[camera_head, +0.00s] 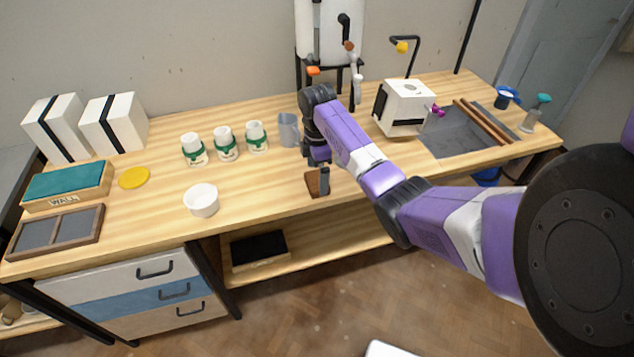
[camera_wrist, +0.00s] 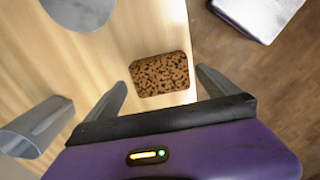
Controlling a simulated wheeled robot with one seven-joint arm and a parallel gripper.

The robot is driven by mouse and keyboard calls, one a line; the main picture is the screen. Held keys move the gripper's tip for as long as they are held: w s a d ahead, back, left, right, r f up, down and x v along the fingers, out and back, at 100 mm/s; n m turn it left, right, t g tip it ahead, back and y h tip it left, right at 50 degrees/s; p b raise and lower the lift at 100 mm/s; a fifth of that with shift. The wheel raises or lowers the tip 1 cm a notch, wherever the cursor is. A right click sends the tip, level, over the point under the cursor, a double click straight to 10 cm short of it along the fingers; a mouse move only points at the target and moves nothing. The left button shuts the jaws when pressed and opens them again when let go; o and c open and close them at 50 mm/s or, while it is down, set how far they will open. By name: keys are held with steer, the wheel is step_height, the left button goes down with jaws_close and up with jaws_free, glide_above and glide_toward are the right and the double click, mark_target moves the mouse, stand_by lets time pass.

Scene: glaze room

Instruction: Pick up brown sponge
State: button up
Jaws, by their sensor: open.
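The brown sponge (camera_wrist: 160,73) is a small dark-speckled block lying on the wooden table near its front edge. In the head view the sponge (camera_head: 312,183) is partly covered by a grey finger of my gripper (camera_head: 323,178). In the wrist view my gripper (camera_wrist: 163,80) is open, with one finger to the left of the sponge and one to the right. The sponge lies between the finger lines, and a gap shows on each side. I cannot tell how high the fingertips are above the table.
A grey cup (camera_head: 289,130) stands behind the sponge, and a white bowl (camera_head: 201,200) to its left. Several white jars (camera_head: 226,144) with green bands stand further back. A white box-like device (camera_head: 405,107) is at the right. The table's front edge is close to the sponge.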

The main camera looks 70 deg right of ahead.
steer(key=shift+a+f, duration=0.1)
steer(key=shift+f, duration=1.5)
steer(key=c, duration=1.2)
steer(key=shift+r, duration=0.1)
step_height(320, 180, up, 10)
steer(key=shift+w+r+b, duration=0.1)
steer(key=shift+r+b, duration=0.05)
steer(key=shift+b, duration=0.15)
step_height(320, 180, up, 10)
steer(key=p, duration=0.7)
glide_above(317, 179)
steer(key=shift+f, duration=0.2)
